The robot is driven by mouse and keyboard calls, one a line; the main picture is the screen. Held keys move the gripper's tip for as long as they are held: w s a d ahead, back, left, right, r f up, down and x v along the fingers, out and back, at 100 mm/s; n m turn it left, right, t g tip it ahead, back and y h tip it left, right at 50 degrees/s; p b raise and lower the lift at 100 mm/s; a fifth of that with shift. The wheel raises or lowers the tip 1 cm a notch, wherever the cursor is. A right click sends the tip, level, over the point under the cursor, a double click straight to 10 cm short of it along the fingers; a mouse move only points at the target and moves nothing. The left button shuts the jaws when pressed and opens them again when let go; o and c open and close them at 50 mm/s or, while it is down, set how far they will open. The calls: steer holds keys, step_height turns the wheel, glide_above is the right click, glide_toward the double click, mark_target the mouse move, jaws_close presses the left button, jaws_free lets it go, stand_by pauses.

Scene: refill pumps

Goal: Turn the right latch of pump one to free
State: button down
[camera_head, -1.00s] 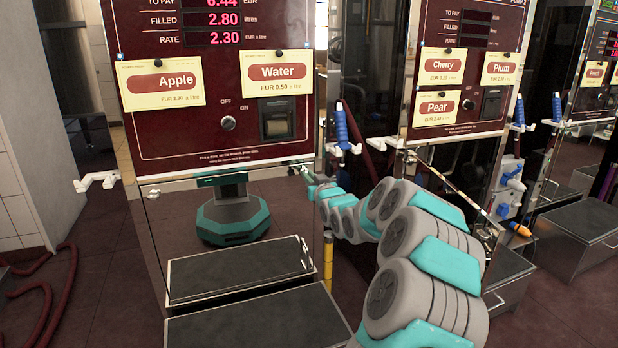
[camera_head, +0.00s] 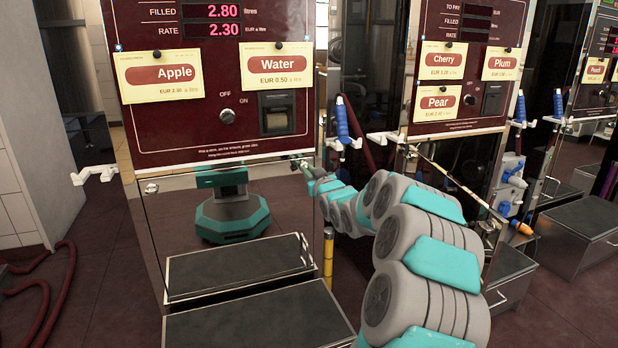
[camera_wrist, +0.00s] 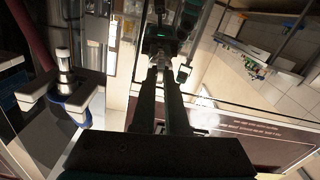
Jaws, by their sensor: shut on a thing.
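Pump one (camera_head: 215,100) is the dark red pump with the Apple and Water cards. Below its face is a mirror-like panel (camera_head: 160,230). A small left latch (camera_head: 152,188) shows at that panel's upper left corner. My gripper (camera_head: 303,166) reaches the panel's upper right corner, where the right latch is. My fingers hide the latch, so I cannot tell which way it is turned. In the wrist view my gripper (camera_wrist: 160,72) points at the shiny panel, with its two dark fingers close together, shut on the latch.
A white holder with a blue nozzle (camera_head: 341,122) is just right of my gripper; the holder is close at left in the wrist view (camera_wrist: 62,85). A dark step (camera_head: 255,318) stands before the panel. Red hoses (camera_head: 50,300) lie at left. Pump two (camera_head: 460,75) stands right.

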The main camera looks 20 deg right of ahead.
steer(key=shift+a+f+n+b, duration=0.1)
steer(key=shift+f+n+b, duration=0.05)
steer(key=shift+n+b, duration=3.55)
steer(key=shift+a+f+n+b, duration=0.15)
steer(key=shift+n+b, duration=2.7)
steer(key=shift+n, duration=1.55)
steer(key=c, duration=0.9)
jaws_free()
steer(key=shift+c, duration=0.2)
